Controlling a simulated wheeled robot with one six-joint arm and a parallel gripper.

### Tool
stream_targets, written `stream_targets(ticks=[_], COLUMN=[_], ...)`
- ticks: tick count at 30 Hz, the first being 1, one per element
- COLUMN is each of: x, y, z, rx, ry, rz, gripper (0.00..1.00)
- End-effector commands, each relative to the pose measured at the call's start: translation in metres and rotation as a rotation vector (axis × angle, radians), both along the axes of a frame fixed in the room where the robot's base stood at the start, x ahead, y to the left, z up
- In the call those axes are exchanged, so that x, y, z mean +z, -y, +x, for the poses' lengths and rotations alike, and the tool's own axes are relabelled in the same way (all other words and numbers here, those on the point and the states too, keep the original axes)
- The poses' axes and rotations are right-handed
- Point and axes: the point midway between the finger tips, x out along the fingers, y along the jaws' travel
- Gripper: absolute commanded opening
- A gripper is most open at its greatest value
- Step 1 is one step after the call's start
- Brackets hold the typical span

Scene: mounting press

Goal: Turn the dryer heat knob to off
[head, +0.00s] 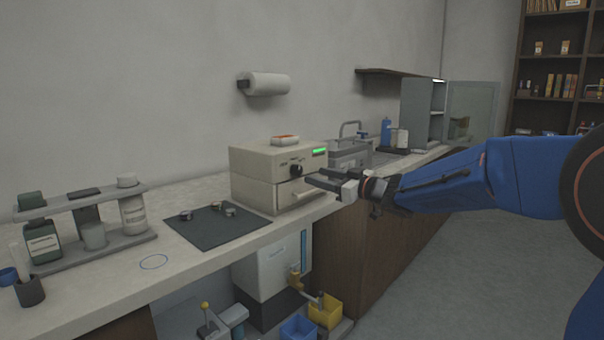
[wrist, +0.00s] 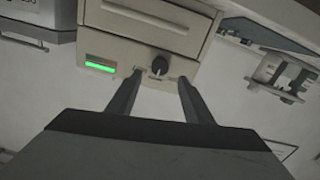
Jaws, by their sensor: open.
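The dryer (head: 262,163) is a beige box on the counter, with a lit green display and a drawer front with a handle below. Its heat knob (head: 296,170) is a small dark round knob on the upper front panel. In the wrist view the knob (wrist: 159,65) shows a light pointer mark; the setting labels are too small to read. My gripper (head: 312,182) is in front of the dryer. In the wrist view my gripper (wrist: 158,80) is open, with its two fingers on either side of the knob; I cannot tell whether they touch the panel.
A dark mat (head: 217,226) with several small metal pieces lies left of the dryer. A rack with bottles (head: 85,225) stands farther left. A sink (head: 349,153) is behind the dryer to the right. A small orange-and-white item (head: 285,140) lies on the dryer top.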

Motion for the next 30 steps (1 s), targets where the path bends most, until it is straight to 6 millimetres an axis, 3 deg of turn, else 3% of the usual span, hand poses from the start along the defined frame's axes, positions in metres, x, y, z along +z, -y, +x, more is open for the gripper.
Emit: stream_targets(ticks=[12,27,30], x=[0.0,0.0,0.0], y=[-0.052,-0.062,-0.062], z=[0.04,0.049,0.048], rx=[0.001,-0.001,-0.001], ry=[-0.001,-0.001,-0.001], rz=[0.0,0.001,0.001], gripper=[0.47,0.47,0.23])
